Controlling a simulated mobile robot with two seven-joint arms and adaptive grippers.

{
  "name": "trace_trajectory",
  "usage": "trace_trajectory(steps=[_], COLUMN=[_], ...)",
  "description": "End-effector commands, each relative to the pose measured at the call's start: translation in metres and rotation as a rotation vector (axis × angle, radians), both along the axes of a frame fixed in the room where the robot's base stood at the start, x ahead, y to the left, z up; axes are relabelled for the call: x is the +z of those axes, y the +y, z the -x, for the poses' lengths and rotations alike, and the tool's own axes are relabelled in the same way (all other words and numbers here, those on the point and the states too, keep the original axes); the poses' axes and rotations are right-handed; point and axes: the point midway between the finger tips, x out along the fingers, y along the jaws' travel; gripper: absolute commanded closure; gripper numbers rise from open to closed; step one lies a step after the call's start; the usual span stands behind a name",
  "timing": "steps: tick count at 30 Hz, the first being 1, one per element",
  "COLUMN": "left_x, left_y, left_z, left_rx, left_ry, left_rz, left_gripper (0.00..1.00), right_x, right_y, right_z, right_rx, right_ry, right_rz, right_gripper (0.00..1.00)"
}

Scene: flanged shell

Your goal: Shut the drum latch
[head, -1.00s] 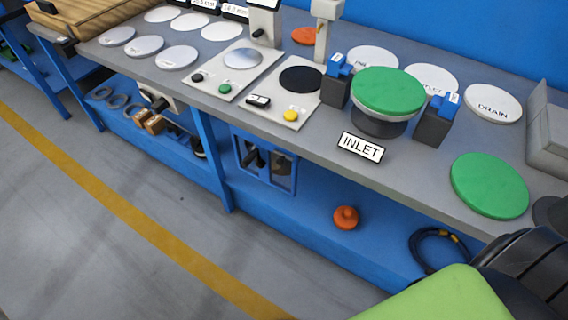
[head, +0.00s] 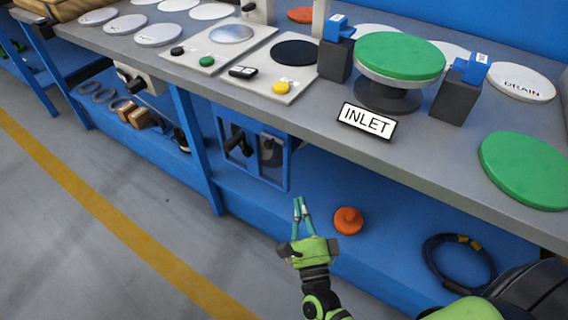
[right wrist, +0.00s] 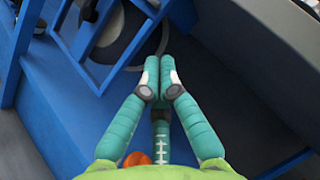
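I cannot single out a part that is surely the drum latch. A blue framed unit (head: 289,165) with dark parts inside hangs under the bench front in the head view. In the right wrist view, blue bars (right wrist: 97,45) and a dark round part (right wrist: 118,38) lie past the fingers, at upper left. My right gripper (head: 301,203) is low in front of the bench, just right of and below that unit. Its teal fingertips (right wrist: 159,80) are together, with nothing seen between them. Contact with the unit is not visible. My left gripper is out of view.
The grey bench top (head: 420,165) carries a green disc on a dark stand (head: 400,55), an INLET sign (head: 367,121) and another green disc (head: 525,170). An orange knobbed part (head: 348,220) and a coiled cable (head: 458,262) lie on the lower blue shelf. Floor at left is clear.

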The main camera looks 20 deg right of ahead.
Motion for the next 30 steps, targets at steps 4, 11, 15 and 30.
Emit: trace_trajectory(steps=[4, 11, 15, 30], left_x=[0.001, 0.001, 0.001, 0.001], left_y=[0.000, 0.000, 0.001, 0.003], left_z=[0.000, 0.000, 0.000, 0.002], left_rx=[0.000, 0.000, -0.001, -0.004], left_ry=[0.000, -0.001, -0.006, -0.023], left_rz=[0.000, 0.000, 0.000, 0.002], left_gripper=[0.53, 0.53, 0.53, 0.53], right_x=[0.001, 0.002, 0.007, 0.036], right_y=[0.000, 0.000, -0.003, -0.004], right_z=[0.000, -0.004, -0.020, -0.110], right_rx=[0.001, 0.001, 0.000, 0.001], right_ry=[0.000, 0.001, -0.001, 0.002], right_rz=[-0.002, 0.002, 0.002, 0.000], right_gripper=[1.00, 1.00, 1.00, 1.00])
